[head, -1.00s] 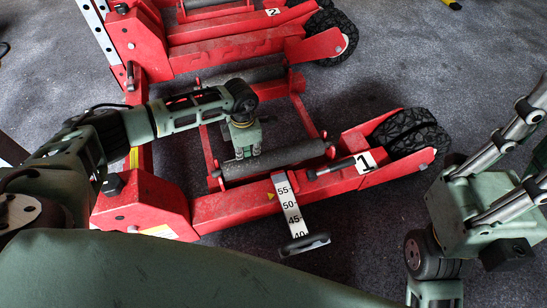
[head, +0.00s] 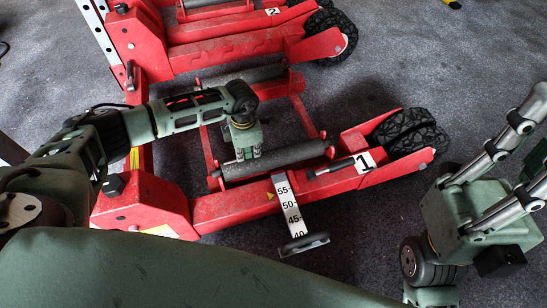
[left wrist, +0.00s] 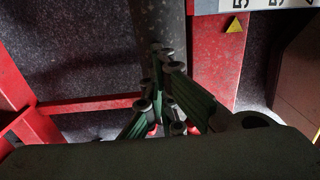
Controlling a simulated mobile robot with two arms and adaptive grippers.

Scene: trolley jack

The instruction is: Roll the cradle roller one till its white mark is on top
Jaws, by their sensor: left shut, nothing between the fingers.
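The grey cradle roller (head: 290,156) beside the label 1 (head: 366,161) lies across the red frame. It shows as a dark grey upright band in the left wrist view (left wrist: 160,22). I see no white mark on it in either view. My left gripper (head: 248,154) points down at the roller's left part, its fingers shut and empty. The fingertips are at the roller's surface; I cannot tell whether they touch. In the left wrist view the fingers (left wrist: 162,75) are drawn together over the roller and hide part of it.
A second grey roller (head: 243,76) lies behind, and another red frame with label 2 (head: 272,11) beyond. A scale plate (head: 290,205) with numbers stands in front of the roller. Black wheels (head: 410,130) are at the right. Grey floor is open between the frames.

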